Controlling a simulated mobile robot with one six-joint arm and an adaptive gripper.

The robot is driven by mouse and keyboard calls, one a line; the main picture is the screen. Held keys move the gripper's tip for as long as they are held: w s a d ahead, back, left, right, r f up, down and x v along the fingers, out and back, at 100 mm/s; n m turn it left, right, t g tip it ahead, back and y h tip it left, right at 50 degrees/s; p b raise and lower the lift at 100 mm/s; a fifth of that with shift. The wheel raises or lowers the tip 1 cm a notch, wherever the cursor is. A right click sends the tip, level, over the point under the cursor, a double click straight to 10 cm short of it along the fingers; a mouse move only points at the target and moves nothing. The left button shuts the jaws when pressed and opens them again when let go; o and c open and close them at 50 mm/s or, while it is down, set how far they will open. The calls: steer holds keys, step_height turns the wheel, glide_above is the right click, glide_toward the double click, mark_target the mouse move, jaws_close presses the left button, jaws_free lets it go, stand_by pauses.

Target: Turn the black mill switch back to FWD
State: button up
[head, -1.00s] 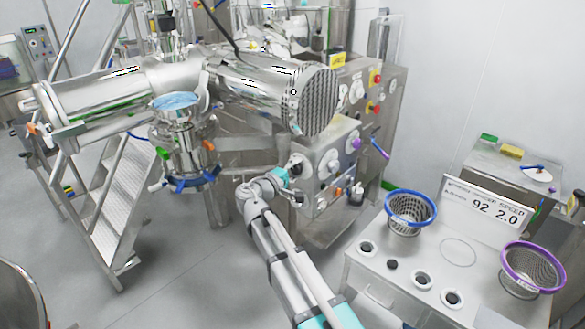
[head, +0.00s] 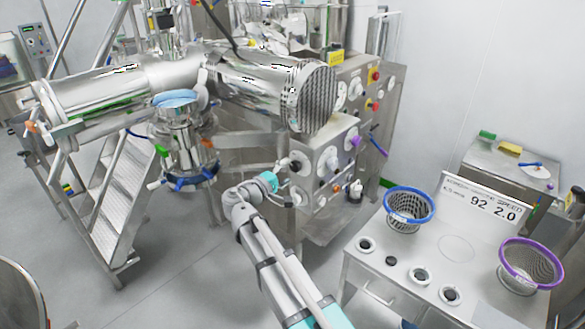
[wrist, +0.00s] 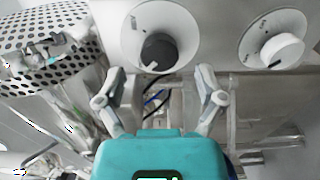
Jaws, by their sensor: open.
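The black mill switch (wrist: 158,51) is a round black knob on a white dial plate (wrist: 185,22) in the wrist view, at the upper middle. A light mark shows near its lower edge. The dial's lettering is too small to read. In the head view the black switch (head: 295,165) shows small on the left of the steel control panel. My gripper (wrist: 161,74) is open and empty, its two fingers spread below and to either side of the switch, seemingly apart from it. In the head view my gripper (head: 284,186) is just below-left of the switch, in front of the panel.
A white knob (wrist: 284,50) on its own dial is right of the switch. A perforated steel cylinder (head: 318,98) juts out above the panel. A side table (head: 385,285) with a blue-rimmed basket (head: 408,212) and a purple-rimmed basket (head: 530,266) stands at the right.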

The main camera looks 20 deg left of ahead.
steer(key=v, duration=0.8)
stand_by(0.4)
steer(key=w+d+f+m+g, duration=0.2)
steer(key=d+f+g, duration=0.15)
steer(key=d, duration=0.55)
steer(key=w+d+f+m+g+h, duration=0.1)
steer(key=d+f+m+g, duration=0.15)
steer(key=d+f, duration=0.45)
steer(key=w+d+f+m+g, duration=0.2)
steer(key=d+g, duration=0.2)
steer(key=d, duration=0.7)
steer(key=s+d+f+m+g+y, duration=0.2)
steer(key=s+d, duration=0.1)
steer(key=d, duration=0.3)
steer(key=s+d+f+m+g+y+b, duration=0.1)
steer(key=s+d+f+m+g+y, duration=0.1)
steer(key=d, duration=0.5)
steer(key=s+d+f+m+g+y+b, duration=0.1)
steer(key=s+d+f+m+g+y, duration=0.1)
steer(key=s+d, duration=0.4)
steer(key=shift+d+f+m+g+y, duration=0.35)
steer(key=shift+f+m+y, duration=0.2)
steer(key=shift+f+y, duration=0.5)
